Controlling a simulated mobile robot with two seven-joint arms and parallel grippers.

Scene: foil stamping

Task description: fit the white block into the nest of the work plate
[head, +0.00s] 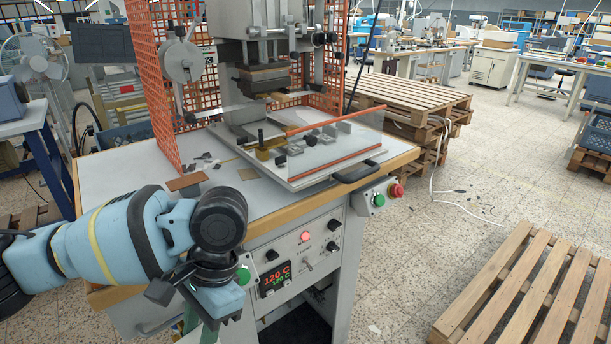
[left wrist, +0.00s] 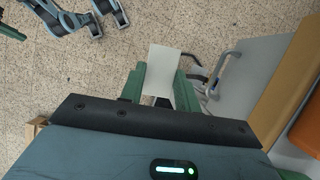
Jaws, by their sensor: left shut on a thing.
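The white block (left wrist: 168,72) shows in the left wrist view as a pale, flat-faced piece between the green fingers of my left gripper (left wrist: 162,88). The gripper is shut on it, and the floor lies behind it. In the head view my left arm is in front of the press cabinet, with the gripper pointing down at the bottom edge; the block is not visible there. The light work plate (head: 318,174) lies on the press table, right of and behind my gripper. It carries several small grey, black and brass fixtures; I cannot tell which is the nest. My right gripper is not in view.
The press head (head: 262,78) hangs over the back of the plate. An orange mesh guard (head: 150,80) stands at its left. A clear panel with orange edging (head: 335,165) crosses the plate's front. The control panel (head: 300,250) is close to my left wrist. Pallets (head: 530,290) lie at right.

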